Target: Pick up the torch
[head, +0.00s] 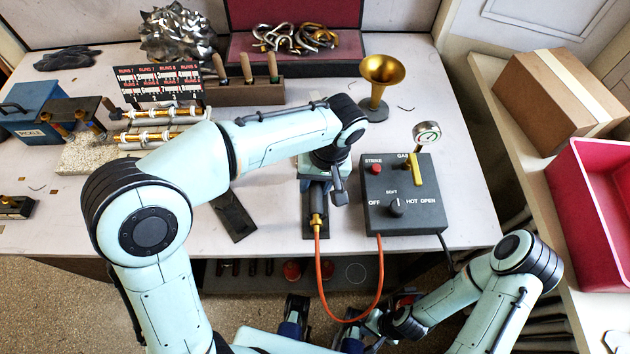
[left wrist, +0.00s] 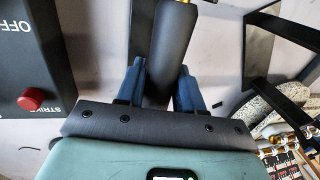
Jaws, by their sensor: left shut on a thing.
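The torch (head: 317,221) lies on a dark rest on the bench in the head view, with its brass end and an orange hose toward me. My left gripper (head: 317,188) is over the torch's dark handle, and my wrist hides much of it. In the left wrist view the dark handle (left wrist: 176,45) runs between the two blue fingers of my left gripper (left wrist: 161,70), which are shut on it. The orange hose (head: 322,280) hangs over the bench's front edge. My right gripper (head: 368,330) is low in front of the bench, and its fingers are unclear.
A brass horn bell (head: 381,75) stands behind. A dark flat strip (head: 234,217) lies left.

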